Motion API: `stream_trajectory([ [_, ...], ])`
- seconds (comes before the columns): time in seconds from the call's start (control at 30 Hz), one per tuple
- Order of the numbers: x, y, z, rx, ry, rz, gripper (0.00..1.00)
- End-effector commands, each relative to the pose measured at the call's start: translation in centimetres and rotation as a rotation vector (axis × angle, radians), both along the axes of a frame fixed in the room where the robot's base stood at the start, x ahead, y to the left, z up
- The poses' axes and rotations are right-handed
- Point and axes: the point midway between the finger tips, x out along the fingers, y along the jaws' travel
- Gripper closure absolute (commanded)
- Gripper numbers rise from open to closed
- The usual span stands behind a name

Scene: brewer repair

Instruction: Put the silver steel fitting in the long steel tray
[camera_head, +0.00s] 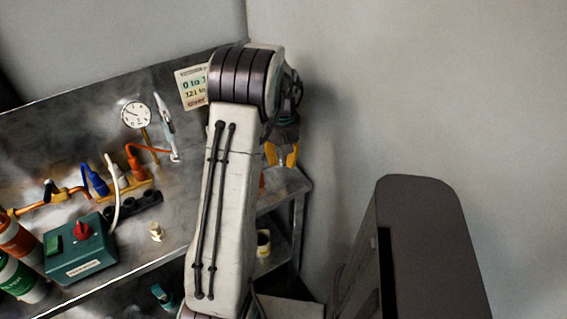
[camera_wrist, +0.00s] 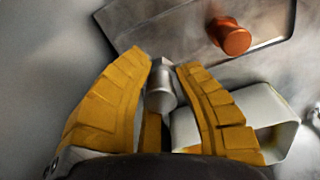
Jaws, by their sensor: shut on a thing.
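My gripper (camera_head: 283,156) has yellow fingers and hangs beyond my arm, over the small side shelf at the right end of the bench. In the wrist view my gripper (camera_wrist: 166,64) is shut on the silver steel fitting (camera_wrist: 160,97), a short shiny cylinder between the fingers. The fitting cannot be made out in the head view. A pale, box-shaped metal piece with an open end (camera_wrist: 268,103) lies beneath and behind the right finger in the wrist view. I cannot tell whether it is the long steel tray.
An orange-brown round piece (camera_wrist: 232,38) stands on a metal surface ahead of the fingers. The bench at left holds a gauge (camera_head: 136,114), a green switch box (camera_head: 78,249), coloured valves and a small brass part (camera_head: 156,231). A pale cup (camera_head: 264,243) stands on a lower shelf.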

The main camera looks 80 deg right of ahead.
Motion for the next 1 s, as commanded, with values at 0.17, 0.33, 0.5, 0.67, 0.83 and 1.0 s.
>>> stream_trajectory([
  [0.17, 0.0, 0.1, -0.7, 0.005, 0.000, 0.000, 1.00],
  [0.33, 0.0, 0.2, -2.4, 0.007, 0.000, -0.001, 1.00],
  [0.5, -0.2, 0.0, -3.3, 0.004, 0.000, -0.001, 1.00],
  [0.67, -0.3, -0.1, -3.8, 0.002, 0.000, -0.001, 1.00],
  [0.83, -0.3, -0.2, -4.0, 0.000, 0.000, -0.001, 1.00],
  [1.0, -0.3, -0.2, -4.0, 0.000, 0.000, -0.001, 1.00],
])
